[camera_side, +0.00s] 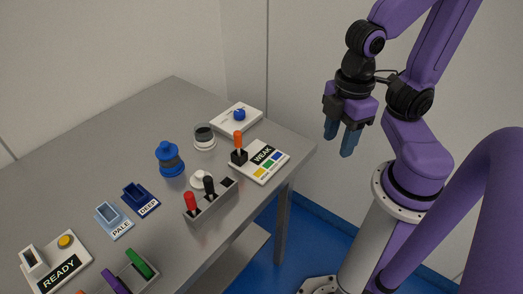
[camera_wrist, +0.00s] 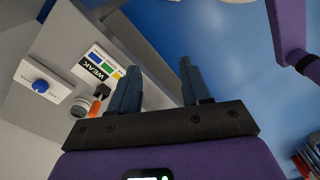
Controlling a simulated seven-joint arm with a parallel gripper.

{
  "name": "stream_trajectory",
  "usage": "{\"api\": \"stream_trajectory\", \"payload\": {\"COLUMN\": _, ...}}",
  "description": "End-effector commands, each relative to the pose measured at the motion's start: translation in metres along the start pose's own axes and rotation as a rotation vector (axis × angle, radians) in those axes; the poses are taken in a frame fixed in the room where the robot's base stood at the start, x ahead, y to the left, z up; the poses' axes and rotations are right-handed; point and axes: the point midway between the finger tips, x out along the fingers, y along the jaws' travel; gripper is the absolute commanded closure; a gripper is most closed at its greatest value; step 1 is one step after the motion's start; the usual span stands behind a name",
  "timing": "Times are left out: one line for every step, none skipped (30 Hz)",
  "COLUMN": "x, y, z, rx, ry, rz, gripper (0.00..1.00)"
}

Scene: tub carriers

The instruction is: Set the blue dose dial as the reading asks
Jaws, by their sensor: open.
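The blue dose dial (camera_side: 239,114) is a small round knob on a white plate (camera_side: 226,122) at the table's far right corner. It also shows at the left of the wrist view (camera_wrist: 40,86); its setting is too small to read. The display also shows in the wrist view (camera_wrist: 94,68). My gripper (camera_side: 341,137) is open and empty, up in the air right of the table, well apart from the dial.
A grey-and-white jar (camera_side: 204,137) and a blue tub (camera_side: 169,159) stand near the dial. A rack (camera_side: 213,201) holds red and black levers. Trays marked PALE (camera_side: 113,220) and DEEP (camera_side: 140,200) and a READY panel (camera_side: 56,264) lie left. Above the table is free room.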

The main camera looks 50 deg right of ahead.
Motion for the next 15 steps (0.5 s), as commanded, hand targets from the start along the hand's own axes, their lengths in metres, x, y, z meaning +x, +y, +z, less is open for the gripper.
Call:
{"api": "stream_trajectory", "payload": {"x": 0.0, "y": 0.0, "z": 0.0, "rx": 0.0, "ry": 0.0, "rz": 0.0, "gripper": 0.53}}
{"api": "stream_trajectory", "payload": {"x": 0.0, "y": 0.0, "z": 0.0, "rx": 0.0, "ry": 0.0, "rz": 0.0, "gripper": 0.53}}
{"api": "stream_trajectory", "payload": {"x": 0.0, "y": 0.0, "z": 0.0, "rx": 0.0, "ry": 0.0, "rz": 0.0, "gripper": 0.53}}
{"api": "stream_trajectory", "payload": {"x": 0.0, "y": 0.0, "z": 0.0, "rx": 0.0, "ry": 0.0, "rz": 0.0, "gripper": 0.53}}
{"api": "stream_trajectory", "payload": {"x": 0.0, "y": 0.0, "z": 0.0, "rx": 0.0, "ry": 0.0, "rz": 0.0, "gripper": 0.53}}
{"api": "stream_trajectory", "payload": {"x": 0.0, "y": 0.0, "z": 0.0, "rx": 0.0, "ry": 0.0, "rz": 0.0, "gripper": 0.53}}
{"api": "stream_trajectory", "payload": {"x": 0.0, "y": 0.0, "z": 0.0, "rx": 0.0, "ry": 0.0, "rz": 0.0, "gripper": 0.53}}
{"api": "stream_trajectory", "payload": {"x": 0.0, "y": 0.0, "z": 0.0, "rx": 0.0, "ry": 0.0, "rz": 0.0, "gripper": 0.53}}
{"api": "stream_trajectory", "payload": {"x": 0.0, "y": 0.0, "z": 0.0, "rx": 0.0, "ry": 0.0, "rz": 0.0, "gripper": 0.53}}
{"api": "stream_trajectory", "payload": {"x": 0.0, "y": 0.0, "z": 0.0, "rx": 0.0, "ry": 0.0, "rz": 0.0, "gripper": 0.53}}
{"api": "stream_trajectory", "payload": {"x": 0.0, "y": 0.0, "z": 0.0, "rx": 0.0, "ry": 0.0, "rz": 0.0, "gripper": 0.53}}
{"api": "stream_trajectory", "payload": {"x": 0.0, "y": 0.0, "z": 0.0, "rx": 0.0, "ry": 0.0, "rz": 0.0, "gripper": 0.46}}
{"api": "stream_trajectory", "payload": {"x": -0.0001, "y": 0.0001, "z": -0.0002, "rx": 0.0, "ry": 0.0, "rz": 0.0, "gripper": 0.36}}
{"api": "stream_trajectory", "payload": {"x": -0.0003, "y": 0.0007, "z": -0.0009, "rx": 0.001, "ry": 0.0, "rz": 0.0, "gripper": 0.36}}
{"api": "stream_trajectory", "payload": {"x": -0.001, "y": 0.0022, "z": -0.0031, "rx": 0.004, "ry": 0.0, "rz": 0.0, "gripper": 0.36}}
